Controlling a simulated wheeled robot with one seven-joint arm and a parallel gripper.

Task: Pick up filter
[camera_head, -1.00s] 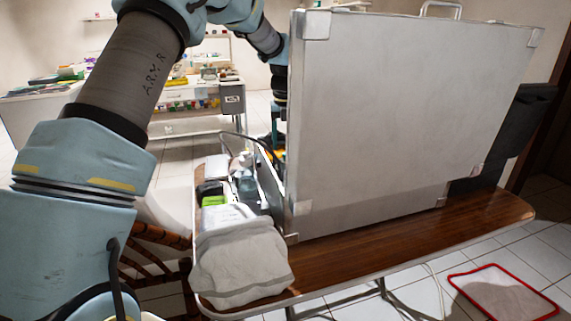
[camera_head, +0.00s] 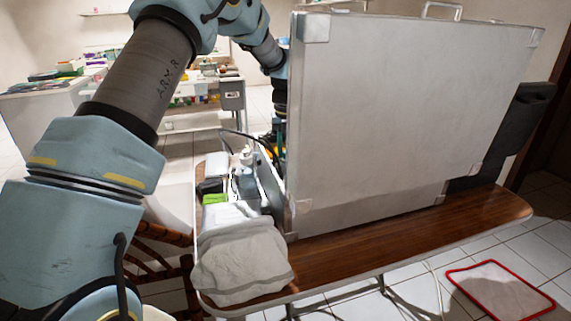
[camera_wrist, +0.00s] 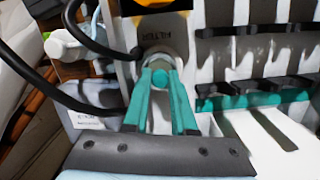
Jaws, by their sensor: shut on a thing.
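The filter (camera_wrist: 157,54) is a small pale grey round part on the case's panel, just below a printed "FILTER" label in the wrist view. My gripper (camera_wrist: 160,76) has teal fingers that converge and are shut on it. The fingers cover its near side, so I cannot tell whether it is still seated in the panel. In the head view my gripper is mostly hidden behind the large grey case lid (camera_head: 400,120), and the filter is not visible there.
Black hoses (camera_wrist: 88,36) arch beside my gripper on the left. A rack with black and teal holders (camera_wrist: 250,95) lies to the right. In the head view, a grey cloth (camera_head: 240,262) and a green-labelled box (camera_head: 215,198) sit on the wooden table (camera_head: 400,242).

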